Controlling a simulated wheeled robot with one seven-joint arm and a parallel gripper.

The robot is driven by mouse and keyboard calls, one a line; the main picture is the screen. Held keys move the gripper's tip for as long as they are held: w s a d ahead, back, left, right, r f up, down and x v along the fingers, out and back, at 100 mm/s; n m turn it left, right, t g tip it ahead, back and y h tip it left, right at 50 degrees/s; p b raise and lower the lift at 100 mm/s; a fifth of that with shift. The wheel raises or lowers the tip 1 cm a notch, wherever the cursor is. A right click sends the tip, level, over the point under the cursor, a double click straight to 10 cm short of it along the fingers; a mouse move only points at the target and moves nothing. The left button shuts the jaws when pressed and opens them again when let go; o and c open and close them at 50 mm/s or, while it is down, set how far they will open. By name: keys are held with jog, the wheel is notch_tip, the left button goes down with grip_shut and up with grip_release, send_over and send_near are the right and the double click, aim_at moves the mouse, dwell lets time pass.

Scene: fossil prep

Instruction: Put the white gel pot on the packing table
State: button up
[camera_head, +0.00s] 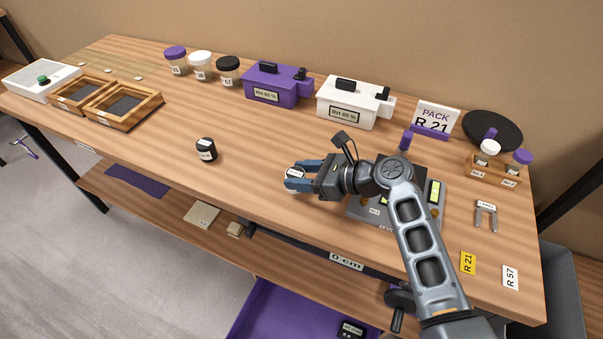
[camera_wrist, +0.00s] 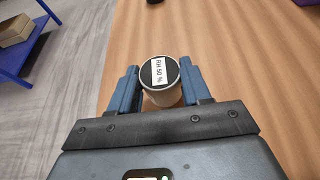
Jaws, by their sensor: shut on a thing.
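My gripper (camera_head: 290,175) is shut on a small white pot (camera_head: 295,174) low over or on the wooden bench, near its front edge; I cannot tell if the pot touches the wood. In the wrist view, the pot (camera_wrist: 165,97) stands between the two blue fingers of my gripper (camera_wrist: 160,70). It has a white side and a dark top with a white label reading "RH 50 %". A purple-blue table (camera_wrist: 22,62) bearing boxes shows at the upper left of the wrist view; I cannot tell if it is the packing table.
A black pot (camera_head: 206,150) stands left of my gripper. Purple (camera_head: 275,81) and white (camera_head: 345,104) cases, lidded jars (camera_head: 201,65) and a PACK R 21 sign (camera_head: 436,118) line the back. Wooden trays (camera_head: 124,104) stand at left. The bench between black pot and gripper is clear.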

jog(key=o, duration=1.1)
jog(key=shift+c, duration=0.2)
jog(key=shift+r, duration=0.15)
jog(key=v, duration=1.2)
